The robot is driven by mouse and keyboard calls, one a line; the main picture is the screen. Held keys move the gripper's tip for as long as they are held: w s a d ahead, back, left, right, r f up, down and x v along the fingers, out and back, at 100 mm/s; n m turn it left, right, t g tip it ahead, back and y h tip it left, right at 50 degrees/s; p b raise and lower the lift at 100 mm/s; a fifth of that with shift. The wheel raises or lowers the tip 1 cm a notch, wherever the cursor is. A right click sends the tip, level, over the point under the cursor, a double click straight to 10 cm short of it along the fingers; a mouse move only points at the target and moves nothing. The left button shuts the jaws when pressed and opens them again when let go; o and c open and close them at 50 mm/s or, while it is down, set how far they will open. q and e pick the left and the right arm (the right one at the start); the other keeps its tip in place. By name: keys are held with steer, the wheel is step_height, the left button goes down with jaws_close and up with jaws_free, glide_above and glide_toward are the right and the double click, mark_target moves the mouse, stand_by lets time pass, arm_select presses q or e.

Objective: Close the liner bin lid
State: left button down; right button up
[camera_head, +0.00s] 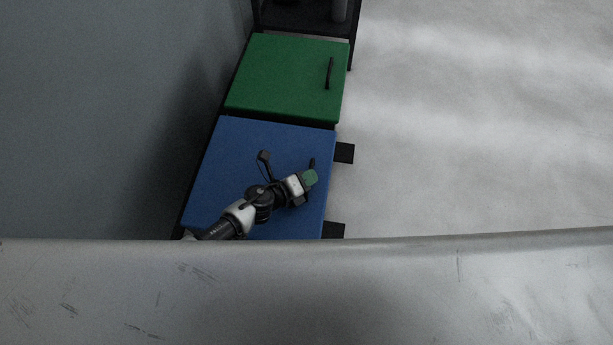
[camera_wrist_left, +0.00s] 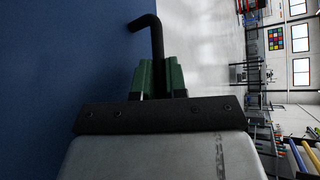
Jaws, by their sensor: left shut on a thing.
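A blue lid (camera_head: 245,150) lies over a bin in the head view and looks flat from above. A black handle (camera_head: 312,162) is near its right edge. My left gripper (camera_head: 310,177), with green fingers, is over that edge and shut on the handle. In the left wrist view the bent black handle (camera_wrist_left: 150,27) runs down to the green fingers (camera_wrist_left: 158,78), beside the blue lid surface (camera_wrist_left: 65,60). The fingers hide the gripped part of the handle. My right gripper is not in view.
A closed green lid (camera_head: 285,75) with its own black handle (camera_head: 329,73) is just behind the blue one. A grey wall (camera_head: 120,110) is close on the left. Two dark tabs (camera_head: 344,152) stick out at the right. The pale floor (camera_head: 480,130) on the right is clear.

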arm_select(q)
steer(key=c, duration=1.5)
jaws_free()
steer(key=shift+s+f, duration=0.2)
steer(key=shift+f, duration=0.15)
steer(key=shift+o, duration=0.3)
steer(key=p+v, duration=0.2)
steer(key=v, duration=0.8)
steer(key=shift+w+r, duration=0.1)
steer(key=shift+w, duration=0.05)
steer(key=shift+s+a+r, duration=0.15)
steer(key=shift+s+a, duration=0.1)
steer(key=shift+a, duration=0.05)
